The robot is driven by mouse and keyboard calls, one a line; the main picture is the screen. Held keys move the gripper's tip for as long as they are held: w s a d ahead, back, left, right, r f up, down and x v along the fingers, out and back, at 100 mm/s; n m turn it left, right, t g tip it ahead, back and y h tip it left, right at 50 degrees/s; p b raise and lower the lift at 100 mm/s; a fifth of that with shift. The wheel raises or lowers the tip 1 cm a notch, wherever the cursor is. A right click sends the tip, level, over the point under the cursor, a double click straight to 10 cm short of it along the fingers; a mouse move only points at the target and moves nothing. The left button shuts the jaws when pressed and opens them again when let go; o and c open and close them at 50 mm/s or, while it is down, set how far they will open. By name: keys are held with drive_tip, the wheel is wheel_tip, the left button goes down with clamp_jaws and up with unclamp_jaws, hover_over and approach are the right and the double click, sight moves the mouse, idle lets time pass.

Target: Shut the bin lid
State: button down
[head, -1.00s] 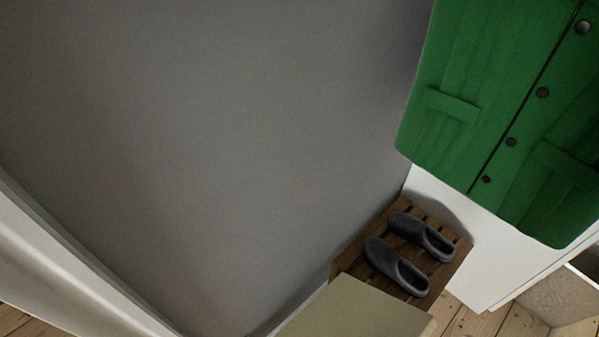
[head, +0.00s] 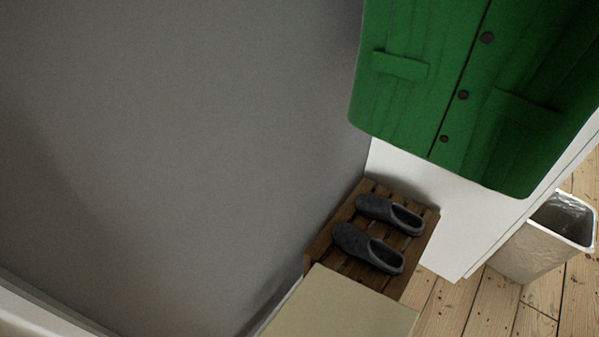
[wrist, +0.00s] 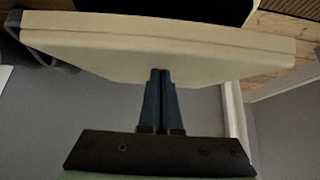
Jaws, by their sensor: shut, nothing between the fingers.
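My gripper (wrist: 162,75) shows in the wrist view, shut and empty, its fingertips at the edge of a cream panel (wrist: 150,48). I cannot tell whether they touch it. A dark area lies beyond the panel at the top of that view. A flat cream panel (head: 340,305) also shows at the bottom of the head view, beside the slatted rack; it may be the same one. I cannot tell for sure that it is the bin lid. An open-topped pale bin (head: 535,250) with a liner stands at the right in the head view, with no lid visible on it. My gripper is not in the head view.
Dark slippers (head: 375,235) sit on a wooden slatted rack (head: 425,240) against the grey wall (head: 190,130). A green coat (head: 455,90) hangs above, in front of a white panel (head: 425,220). Bare floorboards (head: 480,310) show at the lower right.

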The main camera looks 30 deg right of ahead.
drive_tip(key=shift+s+d+f+b, duration=0.1)
drive_tip(key=shift+s+f+b, duration=0.15)
drive_tip(key=shift+f+b, duration=0.35)
drive_tip(key=shift+s+d+f+b, duration=0.1)
drive_tip(key=shift+s+f+b, duration=0.1)
drive_tip(key=shift+f+b, duration=0.4)
drive_tip(key=shift+s+d+f+b, duration=0.1)
drive_tip(key=shift+s+f+b, duration=0.2)
drive_tip(key=shift+f, duration=0.7)
drive_tip(key=shift+w+f+b, duration=0.1)
drive_tip(key=shift+f+b, duration=0.7)
wheel_tip(320, 180, up, 6)
drive_tip(key=p, duration=0.5)
drive_tip(key=shift+r+p, duration=0.1)
drive_tip(key=shift+p, duration=0.3)
